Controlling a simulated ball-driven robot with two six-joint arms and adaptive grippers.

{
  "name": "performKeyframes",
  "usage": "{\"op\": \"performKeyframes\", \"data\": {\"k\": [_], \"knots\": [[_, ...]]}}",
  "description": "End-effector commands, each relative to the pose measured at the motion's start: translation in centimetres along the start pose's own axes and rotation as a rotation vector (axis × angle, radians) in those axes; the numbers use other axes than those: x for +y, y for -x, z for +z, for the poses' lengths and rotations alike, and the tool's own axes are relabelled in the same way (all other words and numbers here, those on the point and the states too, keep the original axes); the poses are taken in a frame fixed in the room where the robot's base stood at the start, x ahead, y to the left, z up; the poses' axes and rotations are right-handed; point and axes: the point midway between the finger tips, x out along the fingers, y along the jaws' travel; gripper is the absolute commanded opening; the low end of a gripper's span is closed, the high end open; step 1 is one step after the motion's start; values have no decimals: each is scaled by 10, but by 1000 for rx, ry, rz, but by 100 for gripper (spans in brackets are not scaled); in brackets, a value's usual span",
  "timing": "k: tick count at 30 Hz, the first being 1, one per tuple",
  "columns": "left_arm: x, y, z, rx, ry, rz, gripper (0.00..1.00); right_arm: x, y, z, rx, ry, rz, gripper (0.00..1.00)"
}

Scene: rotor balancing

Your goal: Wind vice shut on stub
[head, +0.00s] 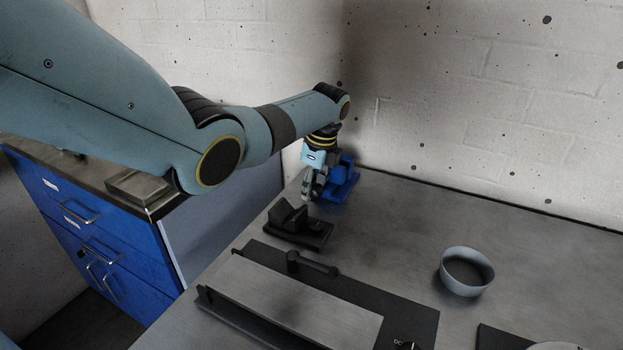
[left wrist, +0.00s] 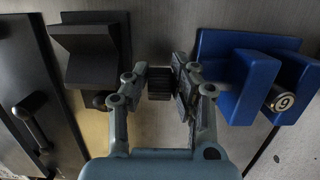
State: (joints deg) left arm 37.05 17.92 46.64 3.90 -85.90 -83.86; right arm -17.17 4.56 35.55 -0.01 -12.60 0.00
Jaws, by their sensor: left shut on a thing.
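A blue vice (head: 345,180) stands near the wall at the back of the bench. In the left wrist view its two upright blue jaws (left wrist: 250,88) show at the right, with a round stub end marked 9 (left wrist: 283,101) between them. I cannot tell whether both jaws touch the stub. My left gripper (head: 308,190) is beside the vice. In the left wrist view its fingers (left wrist: 160,84) are closed around a dark ribbed knob (left wrist: 159,90). My right gripper is not in view.
A black stepped block (head: 300,228) stands in front of the gripper, close to its fingers' other side. Nearer is a dark fixture with a pale plate (head: 300,295) and a small black lever (head: 312,264). A grey bowl (head: 466,271) stands at right. The bench between is clear.

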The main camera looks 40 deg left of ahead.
Motion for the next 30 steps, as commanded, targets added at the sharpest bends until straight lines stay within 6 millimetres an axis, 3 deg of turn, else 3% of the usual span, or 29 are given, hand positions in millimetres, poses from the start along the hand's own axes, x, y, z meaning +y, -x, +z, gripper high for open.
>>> {"op": "performKeyframes", "data": {"k": [1, 6, 17, 18, 22, 30], "knots": [[1, 3, 4, 41, 2, 5, 0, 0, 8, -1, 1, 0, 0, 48], [2, -3, 3, 162, 2, 6, 0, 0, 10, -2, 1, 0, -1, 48], [2, -4, 2, 193, 0, 6, 0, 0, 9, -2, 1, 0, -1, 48], [2, -4, 2, 193, 0, 6, 26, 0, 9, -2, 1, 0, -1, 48], [2, -4, 2, 193, 0, 5, 43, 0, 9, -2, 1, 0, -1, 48], [1, -3, 2, 192, 1, 2, 46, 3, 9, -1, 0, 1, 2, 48]]}}
